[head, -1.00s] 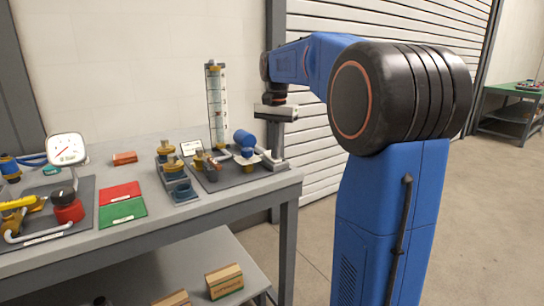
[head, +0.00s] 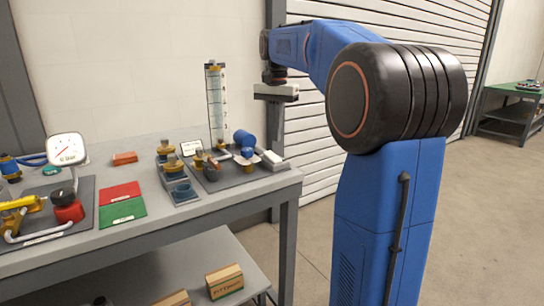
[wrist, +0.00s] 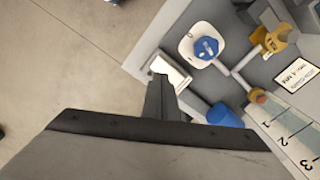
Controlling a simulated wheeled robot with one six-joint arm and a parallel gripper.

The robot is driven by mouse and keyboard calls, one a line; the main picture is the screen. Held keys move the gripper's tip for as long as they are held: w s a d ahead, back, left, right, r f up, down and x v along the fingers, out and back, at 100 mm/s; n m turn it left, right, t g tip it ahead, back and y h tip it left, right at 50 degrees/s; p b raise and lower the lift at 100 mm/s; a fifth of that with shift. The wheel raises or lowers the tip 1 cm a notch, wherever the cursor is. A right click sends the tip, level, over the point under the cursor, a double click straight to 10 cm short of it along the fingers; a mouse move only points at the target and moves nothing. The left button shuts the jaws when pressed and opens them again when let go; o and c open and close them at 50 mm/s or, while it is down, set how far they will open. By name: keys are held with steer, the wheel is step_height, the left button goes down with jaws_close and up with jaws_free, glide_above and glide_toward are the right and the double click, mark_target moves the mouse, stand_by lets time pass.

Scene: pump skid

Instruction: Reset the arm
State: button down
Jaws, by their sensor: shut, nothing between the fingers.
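My gripper (head: 279,142) hangs pointing down from my blue arm, above the right corner of the bench. Its fingers are shut and empty. They also show in the wrist view (wrist: 159,85), with the hand's dark edge below them.
The pump plate with a blue motor (head: 244,138) and brass fittings sits left of the gripper. A tall sight tube (head: 216,105) stands behind it. Red (head: 119,193) and green (head: 122,211) mats and a gauge (head: 66,149) lie further left. Open floor lies right of the bench.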

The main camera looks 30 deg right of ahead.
steer(key=shift+r, duration=0.55)
steer(key=s+a+f+n+t, duration=0.1)
steer(key=s+a+f+n, duration=0.3)
steer(key=s, duration=0.4)
steer(key=s+a+f+n+t, duration=0.1)
steer(key=s+a+f+n, duration=0.1)
steer(key=s+a+f, duration=0.35)
steer(key=s+a+f+n+t, duration=0.1)
steer(key=s+a+f+n, duration=0.1)
steer(key=s+f, duration=0.5)
steer(key=s+a+f+n+t, duration=0.1)
steer(key=s+a+f+n, duration=0.2)
steer(key=s+f, duration=0.4)
steer(key=s+a, duration=0.1)
steer(key=s, duration=0.1)
steer(key=shift+s+a+n+t, duration=0.15)
steer(key=shift+s+n+t, duration=0.15)
steer(key=shift+s+t, duration=0.1)
